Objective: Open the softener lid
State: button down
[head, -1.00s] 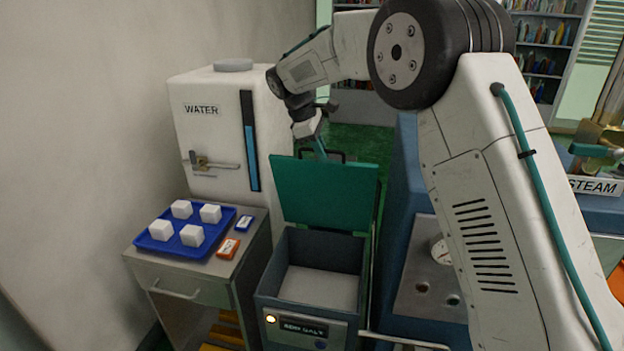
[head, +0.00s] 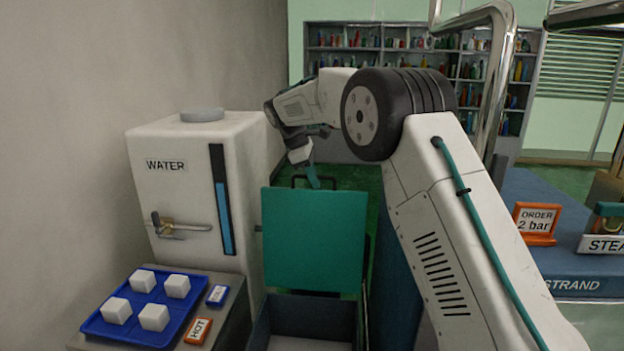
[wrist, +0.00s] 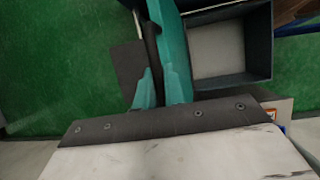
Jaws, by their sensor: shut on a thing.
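The softener's teal lid (head: 312,240) stands raised, close to upright, at the back of the dark open-topped softener box (head: 282,312). A thin black handle (head: 299,181) sits on the lid's top edge. My gripper (head: 313,180) is at that handle and shut on it, its teal fingers pointing down. In the wrist view, the fingers (wrist: 146,90) are beside the dark handle bar (wrist: 151,45). The open box also shows there at upper right (wrist: 262,45). The exact finger contact is partly hidden.
A white water tank (head: 180,205) stands left of the lid. In front of it, a blue tray (head: 92,325) holds several white cubes, beside HOT (head: 198,330) and blue (head: 217,295) tags. My arm covers the right side. Green floor (wrist: 50,60) lies behind the box.

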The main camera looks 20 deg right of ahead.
jog(key=c, duration=1.5)
grip_release()
jog(key=shift+d, duration=0.1)
jog(key=v, duration=0.7)
jog(key=shift+f, duration=0.1)
jog(key=shift+a+r, duration=0.3)
jog(key=shift+r, duration=0.2)
